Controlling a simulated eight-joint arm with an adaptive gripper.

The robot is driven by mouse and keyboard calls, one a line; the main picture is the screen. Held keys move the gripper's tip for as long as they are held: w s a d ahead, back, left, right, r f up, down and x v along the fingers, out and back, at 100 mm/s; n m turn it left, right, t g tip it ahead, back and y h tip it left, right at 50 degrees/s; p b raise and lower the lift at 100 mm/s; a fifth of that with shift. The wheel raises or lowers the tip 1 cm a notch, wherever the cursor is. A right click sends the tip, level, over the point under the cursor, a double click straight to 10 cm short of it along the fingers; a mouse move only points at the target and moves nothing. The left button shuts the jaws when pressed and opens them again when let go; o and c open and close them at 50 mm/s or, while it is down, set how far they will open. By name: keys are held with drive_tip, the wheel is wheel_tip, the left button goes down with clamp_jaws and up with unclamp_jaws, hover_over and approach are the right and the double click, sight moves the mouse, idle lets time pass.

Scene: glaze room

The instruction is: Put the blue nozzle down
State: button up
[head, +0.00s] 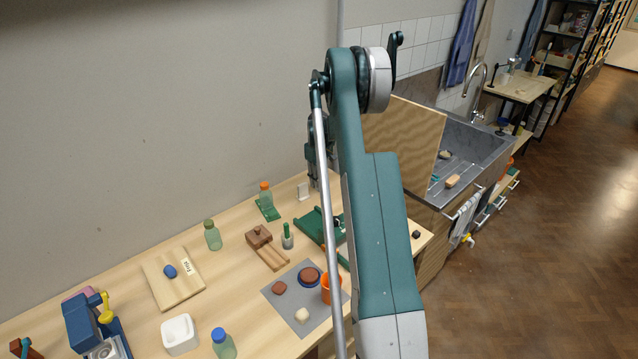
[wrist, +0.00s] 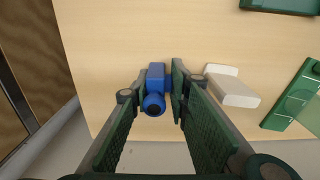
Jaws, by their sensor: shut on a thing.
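The blue nozzle (wrist: 154,88) is between the finger pads of my gripper (wrist: 162,76) in the wrist view. It has a blocky body and a round end with a dark opening. My gripper is shut on it, over the pale wooden table top (wrist: 105,55). I cannot tell whether the nozzle touches the table. In the head view the nozzle does not show, and my arm covers much of the table's right part.
A white stand (wrist: 232,88) is close to the right of my gripper; it also shows in the head view (head: 304,191). A green tray (wrist: 290,95) lies further right. A wooden panel (head: 405,140) rises beside the sink (head: 470,150). Bare table lies ahead of the nozzle.

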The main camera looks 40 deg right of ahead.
drive_tip(key=shift+f, duration=0.1)
drive_tip(key=o, duration=0.9)
wheel_tip(320, 180, up, 12)
drive_tip(key=shift+r, duration=0.15)
idle(0.4)
drive_tip(key=shift+a, duration=0.1)
idle(0.5)
